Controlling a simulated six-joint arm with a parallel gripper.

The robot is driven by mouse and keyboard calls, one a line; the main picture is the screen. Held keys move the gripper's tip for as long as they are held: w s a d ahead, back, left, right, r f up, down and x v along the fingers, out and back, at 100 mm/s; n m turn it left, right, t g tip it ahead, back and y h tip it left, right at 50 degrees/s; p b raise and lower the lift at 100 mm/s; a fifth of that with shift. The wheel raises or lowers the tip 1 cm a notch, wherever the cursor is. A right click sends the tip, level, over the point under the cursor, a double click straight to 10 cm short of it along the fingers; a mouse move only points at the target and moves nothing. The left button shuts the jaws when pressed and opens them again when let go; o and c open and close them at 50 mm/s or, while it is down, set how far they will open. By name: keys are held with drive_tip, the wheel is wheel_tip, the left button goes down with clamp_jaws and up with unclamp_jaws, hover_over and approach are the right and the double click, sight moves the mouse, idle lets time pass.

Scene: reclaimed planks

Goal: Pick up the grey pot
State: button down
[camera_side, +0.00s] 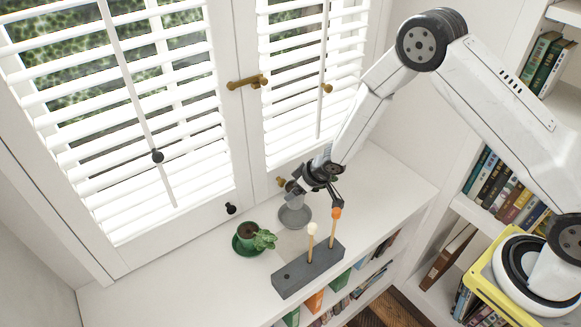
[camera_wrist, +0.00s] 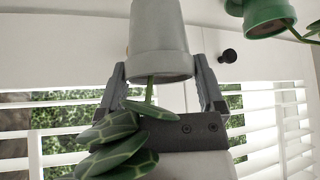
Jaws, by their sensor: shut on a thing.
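The grey pot (camera_wrist: 160,38) fills the top middle of the wrist view, with large patterned green leaves (camera_wrist: 118,145) coming from it. My gripper (camera_wrist: 160,72) has one finger on each side of the pot near its rim and is shut on it. In the side view my gripper (camera_side: 310,184) is above the grey saucer (camera_side: 295,218) on the white shelf top. The pot is small and partly hidden there, so I cannot tell whether it touches the saucer.
A green pot (camera_side: 247,231) with a leafy plant stands on a green saucer to the left. A dark grey block (camera_side: 308,270) holding two upright sticks, one white-tipped and one orange-tipped (camera_side: 334,228), is close in front. White shutters (camera_side: 110,110) with knobs and a latch stand behind.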

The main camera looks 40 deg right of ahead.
sight(288, 185)
drive_tip(key=shift+r, duration=1.75)
drive_tip(key=shift+r, duration=0.1)
drive_tip(key=shift+r, duration=1.4)
drive_tip(key=shift+f, duration=0.2)
drive_tip(key=shift+w+a+f+m, duration=0.1)
drive_tip(key=shift+f+m, duration=0.05)
drive_tip(key=shift+f, duration=0.45)
drive_tip(key=shift+a+f+m, duration=0.1)
drive_tip(key=shift+f+m, duration=0.05)
drive_tip(key=shift+f, duration=0.4)
wheel_tip(288, 185, down, 4)
drive_tip(key=shift+r+m+h, duration=0.2)
drive_tip(key=shift+m+h, duration=0.1)
drive_tip(key=shift+m, duration=0.1)
drive_tip(key=shift+d+f+m+h, duration=0.15)
drive_tip(key=shift+f+m+h, duration=0.2)
drive_tip(key=shift+f, duration=1.15)
